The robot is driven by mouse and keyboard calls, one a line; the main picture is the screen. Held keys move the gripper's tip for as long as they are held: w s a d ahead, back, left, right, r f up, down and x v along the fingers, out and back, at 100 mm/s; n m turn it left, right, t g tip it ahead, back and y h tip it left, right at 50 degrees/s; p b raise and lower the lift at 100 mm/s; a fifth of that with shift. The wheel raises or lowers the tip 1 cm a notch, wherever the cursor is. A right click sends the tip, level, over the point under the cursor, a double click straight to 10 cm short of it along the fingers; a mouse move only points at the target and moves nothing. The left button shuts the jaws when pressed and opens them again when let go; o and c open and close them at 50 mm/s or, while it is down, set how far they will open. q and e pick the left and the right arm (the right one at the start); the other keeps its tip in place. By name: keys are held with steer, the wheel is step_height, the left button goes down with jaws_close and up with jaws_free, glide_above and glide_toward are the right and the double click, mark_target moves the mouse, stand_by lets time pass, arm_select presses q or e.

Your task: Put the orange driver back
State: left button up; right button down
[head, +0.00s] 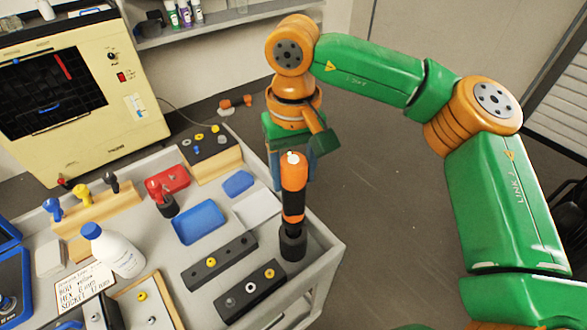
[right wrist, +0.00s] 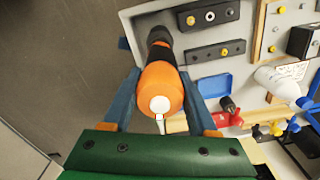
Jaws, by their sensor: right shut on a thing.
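The orange driver (head: 293,172) has an orange and black handle with a white top. It stands near upright at the right edge of the grey worktop (head: 322,238). Its lower end meets a black round holder (head: 292,244); I cannot tell how deep it sits in there. My right gripper (head: 296,158) is shut on the driver's handle. In the right wrist view the driver (right wrist: 160,90) lies between the two blue fingers, its dark end pointing to the holder (right wrist: 159,36). My left gripper is not in view.
Two dark blocks with fittings (head: 219,262) (head: 250,290) lie left of the holder. A blue tray (head: 199,222), a red item (head: 168,181), a white bottle (head: 117,252) and a wooden rack (head: 98,212) are farther left. A cream machine (head: 75,90) stands behind. Floor is open at right.

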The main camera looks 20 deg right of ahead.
mark_target(293, 159)
steer(key=shift+f, duration=0.15)
steer(key=shift+f+b, duration=1.1)
steer(key=shift+f, duration=0.35)
steer(key=shift+f+b, duration=0.35)
steer(key=shift+f, duration=0.2)
steer(key=shift+c, duration=0.5)
jaws_free()
steer(key=shift+s, duration=0.1)
step_height(293, 159, up, 7)
steer(key=shift+r, duration=0.15)
